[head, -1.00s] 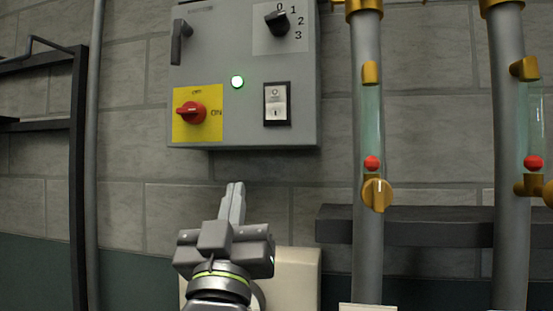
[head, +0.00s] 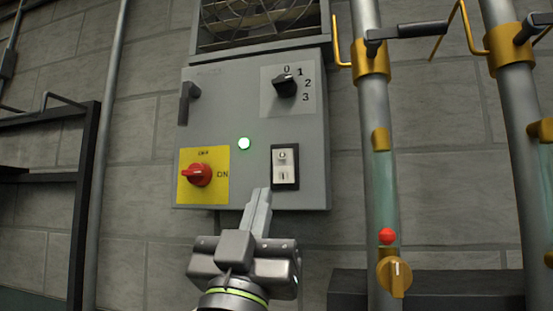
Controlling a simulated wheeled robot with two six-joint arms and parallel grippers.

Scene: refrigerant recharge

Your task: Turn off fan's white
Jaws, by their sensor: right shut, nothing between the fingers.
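The grey fan control box (head: 225,110) hangs on the wall in the head view. Its white rocker switch (head: 285,166), marked O above and I below in a black frame, sits at the lower right of the box. A red rotary switch (head: 197,174) on a yellow plate (head: 217,190) points toward ON. A black knob (head: 286,84) has marks 0 to 3. My right gripper (head: 261,194) is shut and empty, its tips just left of and below the white switch; whether they touch the box cannot be told. My left gripper is not in view.
A grilled fan housing (head: 262,22) is above the box. Grey pipes with brass fittings and a sight glass (head: 384,190) stand to the right, with a yellow valve knob (head: 394,275). A dark shelf (head: 450,290) is low right; a black rack (head: 85,190) is left.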

